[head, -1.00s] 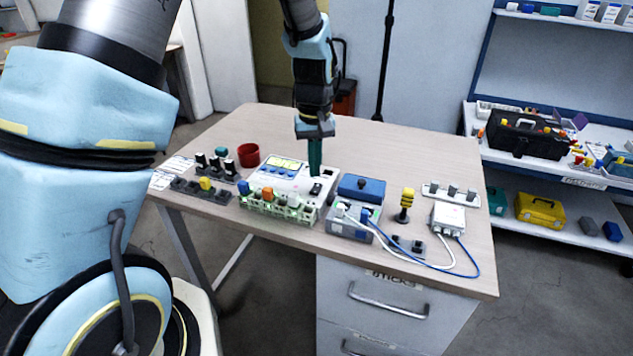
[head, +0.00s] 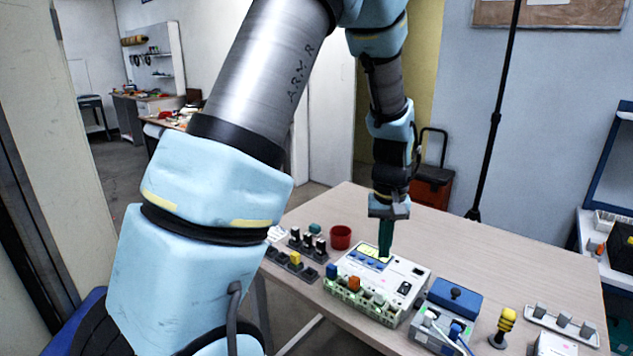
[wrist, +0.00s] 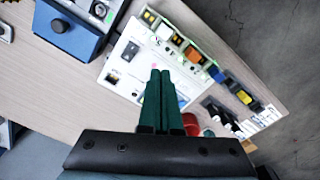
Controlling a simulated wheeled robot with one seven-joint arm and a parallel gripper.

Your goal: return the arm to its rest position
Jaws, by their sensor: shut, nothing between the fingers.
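My gripper (head: 385,248) has dark green fingers that point down, pressed together with nothing between them. In the head view the fingertips overlap the back part of the white device (head: 405,277) with a yellow-green display; whether they touch it I cannot tell. In the wrist view my gripper (wrist: 163,80) shows its fingers side by side, with the white device (wrist: 122,75) beyond them. My arm comes down from the top of the head view, with its large light-blue links filling the left and middle.
The table (head: 480,230) is bare behind the devices. A red cup (head: 340,237) stands left of the white device. A blue box (head: 453,298) and a yellow-black stick (head: 504,324) stand to its right. A red cart (head: 432,185) is behind the table.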

